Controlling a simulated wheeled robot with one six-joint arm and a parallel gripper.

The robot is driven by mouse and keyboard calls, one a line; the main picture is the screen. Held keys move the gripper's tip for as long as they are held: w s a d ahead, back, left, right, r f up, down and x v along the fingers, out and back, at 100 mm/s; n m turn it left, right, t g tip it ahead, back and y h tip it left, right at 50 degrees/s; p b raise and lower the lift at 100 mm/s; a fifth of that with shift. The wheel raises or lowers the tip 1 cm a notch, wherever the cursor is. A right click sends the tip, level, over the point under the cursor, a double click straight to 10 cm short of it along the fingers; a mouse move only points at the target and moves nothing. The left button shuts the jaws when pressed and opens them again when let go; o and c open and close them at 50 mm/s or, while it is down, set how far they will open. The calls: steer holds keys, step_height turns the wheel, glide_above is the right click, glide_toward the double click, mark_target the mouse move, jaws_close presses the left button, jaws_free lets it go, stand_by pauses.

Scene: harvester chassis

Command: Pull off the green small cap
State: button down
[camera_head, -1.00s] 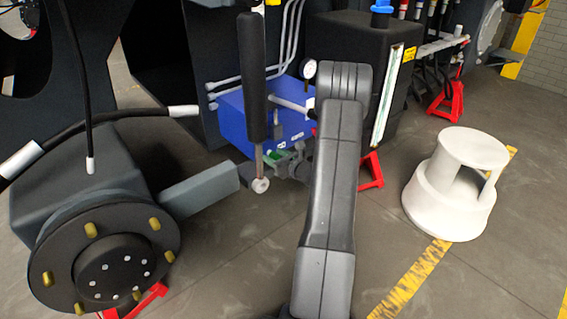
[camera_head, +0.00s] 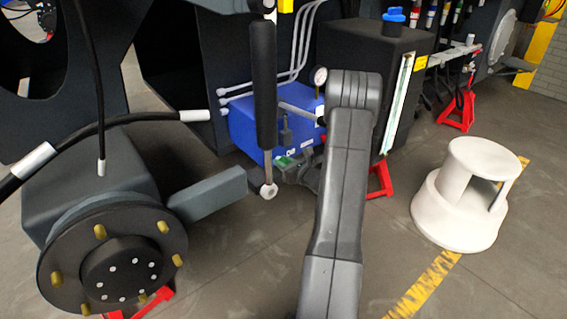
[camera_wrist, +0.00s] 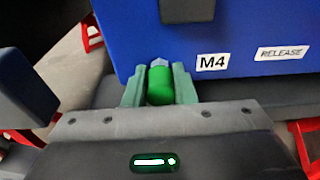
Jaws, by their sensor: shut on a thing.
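The green small cap (camera_wrist: 160,86) sits between the two pale green fingers of my gripper (camera_wrist: 158,92) in the wrist view. The fingers are shut on its sides. A grey hexagonal piece (camera_wrist: 159,63) shows at the far end of the cap, close to the blue box (camera_wrist: 240,30). I cannot tell whether the cap is still seated on a fitting. In the head view the blue box (camera_head: 243,124) stands behind my gripper (camera_head: 290,162), which is small and partly hidden by my arm.
The box carries an M4 label (camera_wrist: 212,62) and a RELEASE label (camera_wrist: 282,53). A black-gripped lever (camera_head: 263,90) hangs in front of the box. A black tank (camera_head: 400,45) stands to the right. A white step stool (camera_head: 462,205) is on open floor.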

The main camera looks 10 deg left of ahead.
steer(key=shift+d, duration=0.1)
steer(key=shift+f+b+v, duration=0.15)
steer(key=shift+b+v, duration=0.05)
steer(key=shift+v, duration=0.75)
steer(key=shift+f+b+v, duration=0.15)
steer(key=shift+v, duration=0.75)
steer(key=shift+s, duration=0.1)
